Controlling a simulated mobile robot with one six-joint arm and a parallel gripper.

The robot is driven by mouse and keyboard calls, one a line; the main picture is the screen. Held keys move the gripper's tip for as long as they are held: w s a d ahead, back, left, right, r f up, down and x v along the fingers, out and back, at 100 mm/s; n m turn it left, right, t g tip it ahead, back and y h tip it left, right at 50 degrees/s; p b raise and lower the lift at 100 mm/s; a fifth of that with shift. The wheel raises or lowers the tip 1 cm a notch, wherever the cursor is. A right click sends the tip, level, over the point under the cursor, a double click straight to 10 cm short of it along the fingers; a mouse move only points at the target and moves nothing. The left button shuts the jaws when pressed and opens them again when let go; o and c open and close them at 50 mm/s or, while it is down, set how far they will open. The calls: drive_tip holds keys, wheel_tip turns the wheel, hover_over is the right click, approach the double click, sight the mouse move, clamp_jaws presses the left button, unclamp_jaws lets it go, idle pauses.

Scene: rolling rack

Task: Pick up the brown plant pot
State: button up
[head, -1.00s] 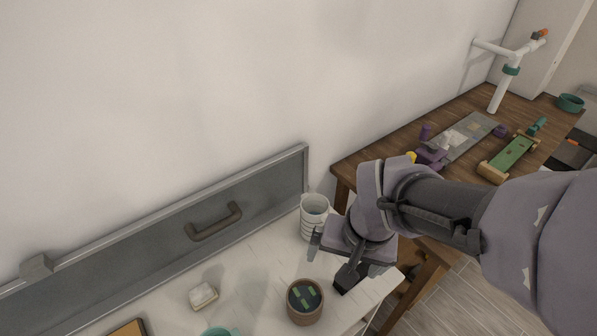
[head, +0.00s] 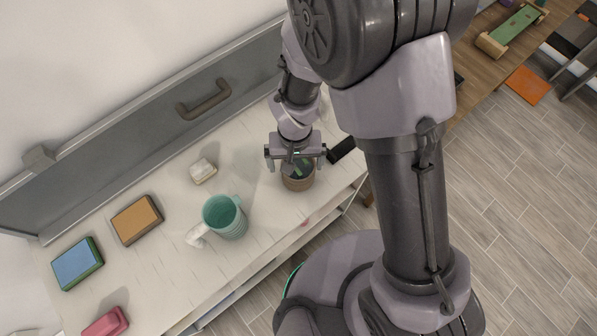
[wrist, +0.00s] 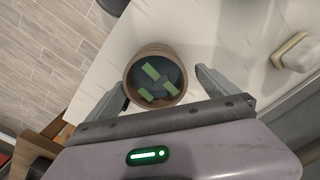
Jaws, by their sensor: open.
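The brown plant pot (head: 298,182) stands upright on the white rack top, near its right end. It has a dark inside with several green pieces. In the wrist view the pot (wrist: 133,92) lies between and just ahead of my two open fingers, with room on each side. My gripper (head: 295,158) is above the pot in the head view and hides part of its rim. It is open and holds nothing. I cannot tell whether the fingertips have reached below the rim.
On the white rack top (head: 165,258) are a teal mug (head: 224,217), a white soap-like block (head: 202,171), an orange-topped box (head: 137,219), a blue-green box (head: 77,263) and a pink object (head: 106,323). A black object (head: 342,150) lies right of the pot. A grey back panel (head: 130,152) runs behind.

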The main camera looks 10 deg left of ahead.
sight(298, 173)
drive_tip(key=f, duration=0.2)
drive_tip(key=f+b, duration=0.1)
drive_tip(key=f, duration=0.2)
drive_tip(key=shift+d+f+b, duration=0.3)
drive_tip(key=shift+f, duration=0.05)
drive_tip(key=shift+c, duration=0.5)
drive_tip(key=shift+r, duration=0.1)
drive_tip(key=c, duration=1.7)
